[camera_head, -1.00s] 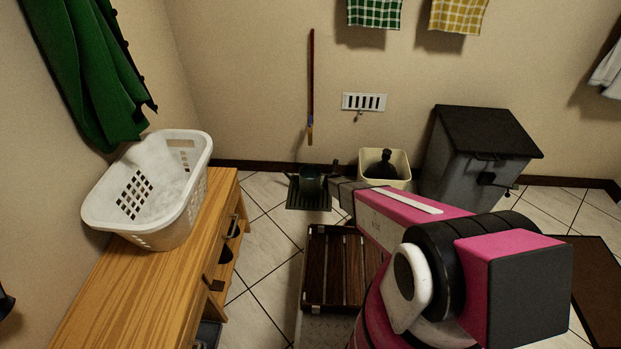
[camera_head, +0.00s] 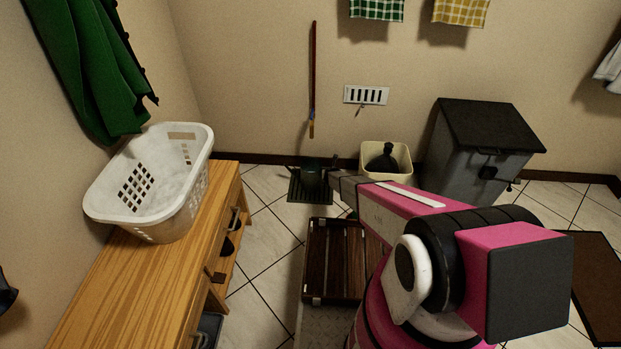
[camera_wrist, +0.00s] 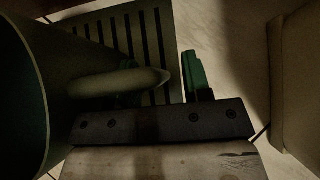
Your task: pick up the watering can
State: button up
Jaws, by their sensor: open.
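The watering can (camera_head: 311,179) is a dark green vessel standing on a dark slatted grate (camera_head: 297,193) on the floor near the back wall. In the wrist view its rounded body (camera_wrist: 22,100) fills the left edge, and a pale greenish handle-like part (camera_wrist: 115,84) reaches rightward from it. My gripper (camera_wrist: 160,80) is open at the can's right side. One green finger stands right of the handle-like part's tip with a small gap; the other is mostly hidden behind that part. I cannot tell whether either finger touches it.
A cream bin (camera_head: 398,157) with a dark object (camera_head: 383,160) stands just right of my gripper. A grey lidded bin (camera_head: 480,150) is farther right. A slatted wooden platform (camera_head: 335,262) lies in front. A wooden bench (camera_head: 150,275) with a white basket (camera_head: 150,195) is left.

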jog(key=shift+w+f, duration=0.1)
jog(key=shift+c, duration=0.3)
grip_shut()
dwell(1.1)
